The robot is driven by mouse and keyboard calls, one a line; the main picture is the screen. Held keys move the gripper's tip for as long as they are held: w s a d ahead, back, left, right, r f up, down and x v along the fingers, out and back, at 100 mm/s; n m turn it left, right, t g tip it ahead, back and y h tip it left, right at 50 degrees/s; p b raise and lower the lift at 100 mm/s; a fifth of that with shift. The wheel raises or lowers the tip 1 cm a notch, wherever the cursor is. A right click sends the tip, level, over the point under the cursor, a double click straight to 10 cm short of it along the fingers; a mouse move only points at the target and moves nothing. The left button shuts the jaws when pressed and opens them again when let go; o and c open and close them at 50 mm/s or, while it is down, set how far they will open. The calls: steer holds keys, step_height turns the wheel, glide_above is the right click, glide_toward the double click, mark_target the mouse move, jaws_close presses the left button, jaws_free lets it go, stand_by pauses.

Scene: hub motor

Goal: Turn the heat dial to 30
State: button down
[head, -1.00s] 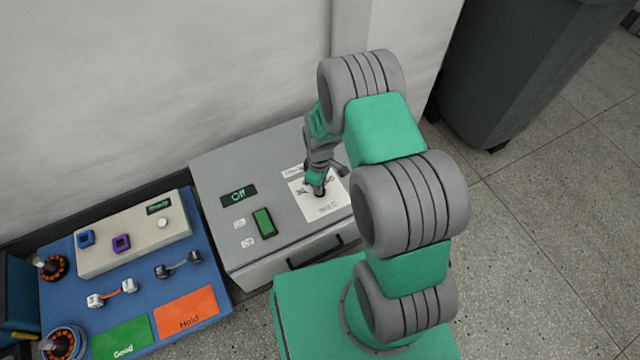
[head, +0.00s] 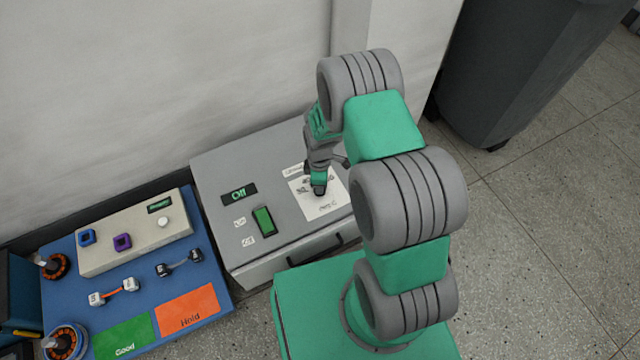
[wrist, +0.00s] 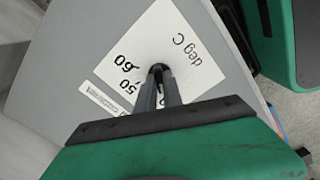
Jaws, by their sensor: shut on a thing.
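The heat dial sits on a white scale plate (head: 328,205) on top of the grey box, right of the "Off" display. My gripper (head: 319,190) points down at the middle of this plate and is shut on the dial. In the wrist view the dial (wrist: 157,68) is a small dark knob between my fingertips (wrist: 159,80). The plate there (wrist: 150,45) shows "50", "60" and "deg C". The rest of the scale and the dial's pointer are hidden by my gripper, so I cannot read the setting.
The grey box (head: 215,165) also carries a green switch (head: 264,221) and an "Off" display (head: 239,194). A blue board (head: 70,265) with plugs, a beige panel and "Good" and "Hold" areas lies to the left. A wall stands behind; a dark bin (head: 505,70) stands at the back right.

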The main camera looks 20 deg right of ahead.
steer(key=c, duration=1.5)
jaws_free()
step_height(320, 180, up, 8)
steer(key=p, duration=0.2)
steer(key=shift+p, duration=0.3)
step_height(320, 180, up, 20)
steer(key=m+t+p, duration=0.1)
steer(key=m+p, duration=0.3)
steer(key=p, duration=0.5)
steer(key=s+r+m+p, duration=0.3)
steer(key=s+r+p, duration=0.1)
steer(key=r, duration=0.8)
steer(key=s+r+m+t+p, duration=0.1)
steer(key=s+r+m+p, duration=0.2)
steer(key=r, duration=0.9)
steer(key=s+r+m+t+p, duration=0.1)
steer(key=s+r+m+p, duration=0.3)
steer(key=r+p, duration=0.6)
steer(key=shift+s+r, duration=1.2)
steer(key=shift+s, duration=0.1)
